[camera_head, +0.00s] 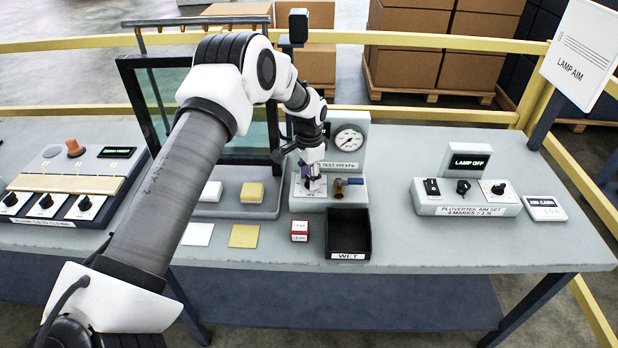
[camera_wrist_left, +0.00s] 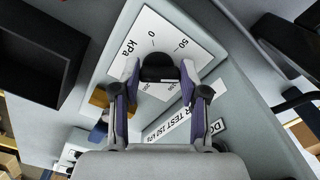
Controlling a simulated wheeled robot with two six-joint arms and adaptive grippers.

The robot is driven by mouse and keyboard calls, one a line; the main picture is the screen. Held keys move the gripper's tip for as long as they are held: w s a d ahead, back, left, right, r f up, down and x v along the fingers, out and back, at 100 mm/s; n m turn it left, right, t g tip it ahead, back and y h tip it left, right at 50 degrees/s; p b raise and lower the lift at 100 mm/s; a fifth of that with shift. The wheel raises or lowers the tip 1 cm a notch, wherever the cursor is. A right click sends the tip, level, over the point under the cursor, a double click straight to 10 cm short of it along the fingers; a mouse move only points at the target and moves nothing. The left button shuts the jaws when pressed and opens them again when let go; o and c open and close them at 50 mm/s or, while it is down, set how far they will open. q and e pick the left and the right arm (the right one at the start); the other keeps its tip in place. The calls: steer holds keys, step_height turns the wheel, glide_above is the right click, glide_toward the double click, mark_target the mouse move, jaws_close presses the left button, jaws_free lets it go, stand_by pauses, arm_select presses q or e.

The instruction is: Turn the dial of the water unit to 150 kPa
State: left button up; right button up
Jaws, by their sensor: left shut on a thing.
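The water unit (camera_head: 345,203) stands mid-table, a grey base with an upright housing that carries a round white gauge (camera_head: 348,138). Its needle is too small to read. My left gripper (camera_head: 309,184) reaches down over the left of the base. In the left wrist view my left gripper (camera_wrist_left: 158,80) is shut on the black dial (camera_wrist_left: 158,66), a finger at each side. The white scale plate (camera_wrist_left: 160,35) shows 0, 50 and kPa; its other marks are partly hidden, and I cannot tell the pointer's setting. My right gripper is not in view.
A brass valve with a blue handle (camera_head: 341,187) sits just right of the dial. A black bin marked WET (camera_head: 350,254) and a small red-white box (camera_head: 299,231) stand in front. A glass frame (camera_head: 130,95) rises on the left. The lamp unit (camera_head: 466,203) is to the right.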

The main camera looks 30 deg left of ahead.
arm_select(q)
steer(key=m, duration=0.4)
steer(key=m+b, duration=0.1)
steer(key=m, duration=0.1)
steer(key=shift+f, duration=0.3)
steer(key=m, duration=0.5)
steer(key=shift+d+m, duration=0.1)
steer(key=shift+m, duration=0.2)
steer(key=o, duration=1.1)
steer(key=shift+w, duration=0.1)
steer(key=shift+o, duration=0.2)
steer(key=shift+w+r, duration=0.1)
